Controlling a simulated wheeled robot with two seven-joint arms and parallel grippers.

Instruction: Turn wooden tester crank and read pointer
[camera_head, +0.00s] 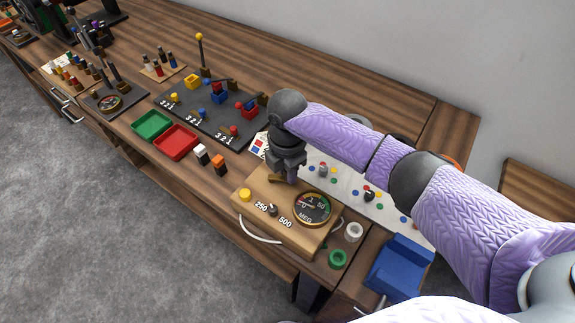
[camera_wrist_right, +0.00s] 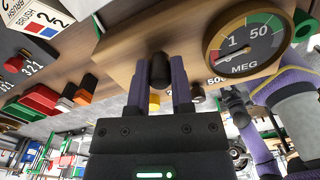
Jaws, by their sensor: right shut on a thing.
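The wooden tester box (camera_head: 240,203) sits near the right end of the bench. Its round MEG dial (camera_head: 313,208) also shows large in the right wrist view (camera_wrist_right: 243,45). A yellow button (camera_head: 245,194) and a small dark selector knob (camera_head: 272,210) between 250 and 500 are on top. My right gripper (camera_head: 290,176) points down at the box's back edge. It is shut on the dark crank knob (camera_wrist_right: 159,70), which it hides in the head view.
Red (camera_head: 175,142) and green (camera_head: 152,125) trays and small white and orange blocks stand left of the box. A white sheet with coloured dots (camera_head: 345,180) lies behind it. White and green rings (camera_head: 338,258) and a blue holder (camera_head: 398,268) are to its right.

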